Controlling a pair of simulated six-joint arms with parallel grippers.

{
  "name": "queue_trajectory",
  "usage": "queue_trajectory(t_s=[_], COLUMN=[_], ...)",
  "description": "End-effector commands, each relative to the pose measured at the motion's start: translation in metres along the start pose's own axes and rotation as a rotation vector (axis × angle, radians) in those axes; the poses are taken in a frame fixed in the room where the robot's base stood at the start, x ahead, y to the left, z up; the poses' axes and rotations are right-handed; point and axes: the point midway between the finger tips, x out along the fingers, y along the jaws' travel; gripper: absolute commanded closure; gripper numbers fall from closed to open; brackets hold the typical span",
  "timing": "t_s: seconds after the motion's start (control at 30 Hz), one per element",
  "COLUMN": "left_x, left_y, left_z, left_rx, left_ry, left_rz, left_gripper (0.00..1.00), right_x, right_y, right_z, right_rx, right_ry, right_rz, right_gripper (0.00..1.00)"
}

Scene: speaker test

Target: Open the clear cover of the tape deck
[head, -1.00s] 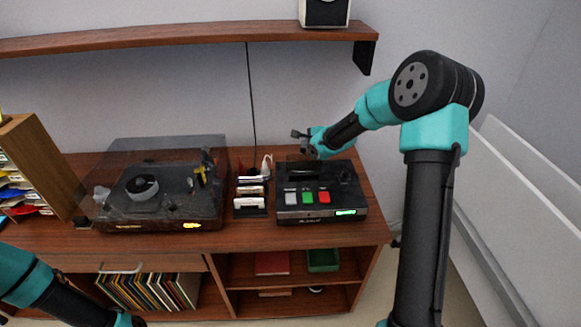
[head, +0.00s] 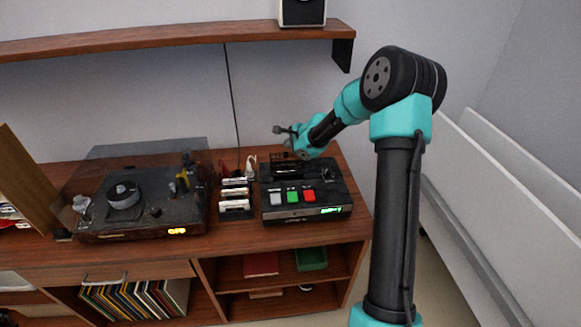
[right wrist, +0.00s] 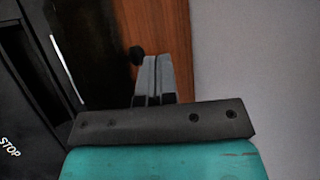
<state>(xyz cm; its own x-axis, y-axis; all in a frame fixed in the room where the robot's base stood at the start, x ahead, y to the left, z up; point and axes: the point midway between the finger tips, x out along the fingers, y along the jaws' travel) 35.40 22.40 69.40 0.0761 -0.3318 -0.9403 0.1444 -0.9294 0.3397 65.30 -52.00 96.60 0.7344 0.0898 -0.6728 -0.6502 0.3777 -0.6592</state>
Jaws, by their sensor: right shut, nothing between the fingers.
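The tape deck (head: 330,196) is a black box on the wooden cabinet top, with white, green and red buttons and a lit green display. A dark upright part shows at its back left; I cannot tell surely whether this is the clear cover or how far it is tilted. My right gripper (head: 279,130) is above the deck's rear left, its arm coming from the right. In the right wrist view its fingers (right wrist: 153,80) are shut together and empty. The deck (right wrist: 25,110) is at the left there, with a STOP label. My left gripper is out of view.
A turntable (head: 120,208) under a clear lid stands at the left on the cabinet top (head: 225,250). A rack of cassettes (head: 235,196) stands between it and the deck. A wall shelf (head: 160,36) with a speaker (head: 302,12) is above.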

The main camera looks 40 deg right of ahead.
Motion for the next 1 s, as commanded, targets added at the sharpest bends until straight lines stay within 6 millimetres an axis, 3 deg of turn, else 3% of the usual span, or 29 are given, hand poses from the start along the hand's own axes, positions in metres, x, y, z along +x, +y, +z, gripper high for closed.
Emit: queue_trajectory(t_s=[1.0], left_x=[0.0], left_y=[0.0], left_z=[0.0], left_rx=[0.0], left_ry=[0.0], left_rz=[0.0], left_gripper=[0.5], right_x=[-0.0102], right_y=[-0.0091], right_z=[0.0023], right_rx=[0.004], right_ry=[0.002], right_rz=[0.004], right_gripper=[1.0])
